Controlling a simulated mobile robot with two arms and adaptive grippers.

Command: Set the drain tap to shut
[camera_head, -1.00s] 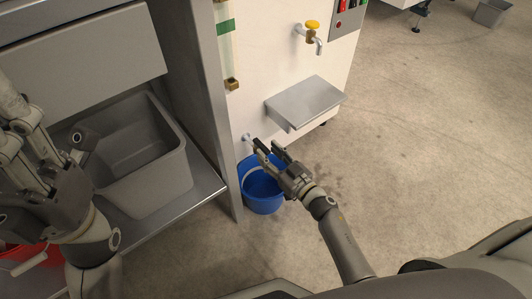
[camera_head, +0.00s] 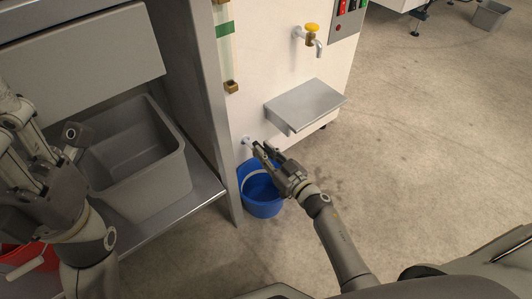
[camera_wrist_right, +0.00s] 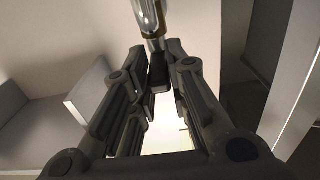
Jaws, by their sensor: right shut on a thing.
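The drain tap (camera_head: 247,139) is low on the white machine's front, just above the blue bucket. Its pale stub shows in the head view. In the right wrist view its metal body (camera_wrist_right: 149,18) is at the top, with a dark piece, seemingly its handle (camera_wrist_right: 160,72), between the fingertips. My right gripper (camera_head: 263,148), also in the wrist view (camera_wrist_right: 160,75), is shut on this dark piece. The fingers hide part of the tap, so I cannot tell its setting. My left gripper (camera_head: 20,125) is at the left edge, partly cut off; its opening is unclear.
The blue bucket (camera_head: 262,198) stands on the floor below the tap. A grey shelf (camera_head: 305,100) juts out above right, under a yellow-handled tap (camera_head: 312,28). A grey bin (camera_head: 150,165) sits on the left bench.

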